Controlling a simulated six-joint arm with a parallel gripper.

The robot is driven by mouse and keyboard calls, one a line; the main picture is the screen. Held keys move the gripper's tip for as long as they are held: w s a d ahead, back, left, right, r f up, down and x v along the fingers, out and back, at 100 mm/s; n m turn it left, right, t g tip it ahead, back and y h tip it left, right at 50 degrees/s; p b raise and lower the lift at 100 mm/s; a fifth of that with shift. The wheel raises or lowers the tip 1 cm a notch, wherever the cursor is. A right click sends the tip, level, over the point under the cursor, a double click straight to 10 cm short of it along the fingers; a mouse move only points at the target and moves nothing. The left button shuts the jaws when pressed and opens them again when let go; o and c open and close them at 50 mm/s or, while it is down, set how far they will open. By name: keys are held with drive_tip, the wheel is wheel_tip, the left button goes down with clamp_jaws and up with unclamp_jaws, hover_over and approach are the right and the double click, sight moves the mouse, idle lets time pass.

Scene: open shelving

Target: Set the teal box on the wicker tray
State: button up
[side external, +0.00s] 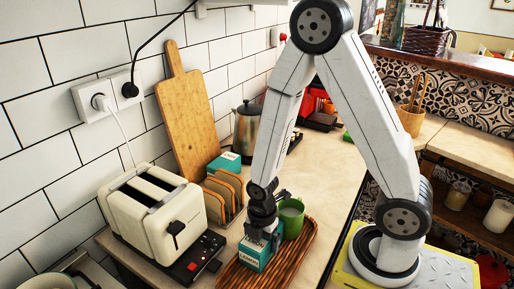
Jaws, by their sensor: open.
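A teal box (254,256) with a white lettered label stands upright at the left side of the brown wicker tray (297,252), over the tray's surface. My gripper (262,236) is open right above the box, with its fingers at the box's top. Whether the fingers touch the box is hard to tell, and the box's base is partly hard to make out. A second teal box (227,161) stands farther back on the counter, behind the toast rack.
A green mug (292,218) is close to the right of my gripper. A cream toaster (152,212) and a toast rack (222,196) are to the left. A kettle (246,128) and cutting board (183,110) stand behind. The counter beyond the mug is mostly clear.

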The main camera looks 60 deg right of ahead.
drive_tip(key=shift+r, duration=0.1)
drive_tip(key=shift+r, duration=6.05)
drive_tip(key=m, duration=0.3)
drive_tip(key=shift+w+f+m+t, duration=0.1)
drive_tip(key=shift+m+t, duration=0.2)
drive_tip(key=shift+m, duration=0.1)
drive_tip(key=m, duration=0.4)
drive_tip(key=shift+w+d+f+m+t, duration=0.1)
drive_tip(key=shift+w+m+t, duration=0.1)
drive_tip(key=shift+m+t, duration=0.1)
drive_tip(key=m, duration=0.4)
drive_tip(key=shift+w+m+t, duration=0.15)
drive_tip(key=shift+m+t, duration=0.15)
drive_tip(key=shift+t, duration=0.1)
drive_tip(key=m, duration=0.4)
drive_tip(key=shift+w+f+m+t, duration=0.1)
drive_tip(key=shift+w+m+t, duration=0.05)
drive_tip(key=shift+m+t, duration=0.2)
